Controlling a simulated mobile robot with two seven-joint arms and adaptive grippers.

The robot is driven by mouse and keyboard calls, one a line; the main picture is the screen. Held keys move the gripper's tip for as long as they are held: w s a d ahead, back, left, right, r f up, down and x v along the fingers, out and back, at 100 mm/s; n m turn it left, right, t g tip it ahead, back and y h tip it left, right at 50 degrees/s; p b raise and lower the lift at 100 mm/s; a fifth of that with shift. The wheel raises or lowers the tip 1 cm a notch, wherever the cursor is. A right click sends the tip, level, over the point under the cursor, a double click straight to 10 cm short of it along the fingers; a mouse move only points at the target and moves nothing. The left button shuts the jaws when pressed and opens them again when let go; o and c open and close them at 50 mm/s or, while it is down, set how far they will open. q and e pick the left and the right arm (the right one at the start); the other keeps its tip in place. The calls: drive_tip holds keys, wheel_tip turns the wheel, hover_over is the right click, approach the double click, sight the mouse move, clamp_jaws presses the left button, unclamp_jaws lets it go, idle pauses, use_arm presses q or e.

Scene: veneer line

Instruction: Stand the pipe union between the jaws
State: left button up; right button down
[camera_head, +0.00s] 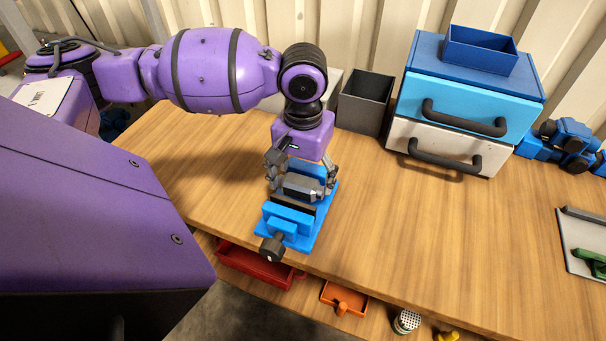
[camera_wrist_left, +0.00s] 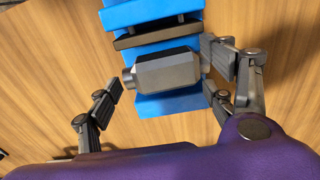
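The pipe union is a grey six-sided metal piece with a narrower end (camera_head: 302,186). It lies sideways over the blue vise (camera_head: 275,228), close to the dark jaw face; I cannot tell whether it rests on the vise. It also shows in the left wrist view (camera_wrist_left: 165,72), where the vise's dark jaw (camera_wrist_left: 155,35) is just above it. My left gripper (camera_head: 299,177) points down over the vise with its fingers spread. The union is between them, with a clear gap at the left finger; the right fingers are close to its other end. My right gripper is out of view.
A grey open bin (camera_head: 365,103) and a drawer unit (camera_head: 455,115) with a blue tray (camera_head: 481,48) on top stand behind. A grey tray (camera_head: 580,252) lies at right. Red (camera_head: 250,268) and orange (camera_head: 344,298) bins sit below the front edge. The table's middle is clear.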

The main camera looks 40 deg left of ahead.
sight(303, 182)
use_arm(q)
drive_tip(key=shift+o, duration=1.3)
drive_tip(key=shift+r, duration=0.15)
wheel_tip(303, 182, up, 12)
drive_tip(key=shift+f, duration=0.1)
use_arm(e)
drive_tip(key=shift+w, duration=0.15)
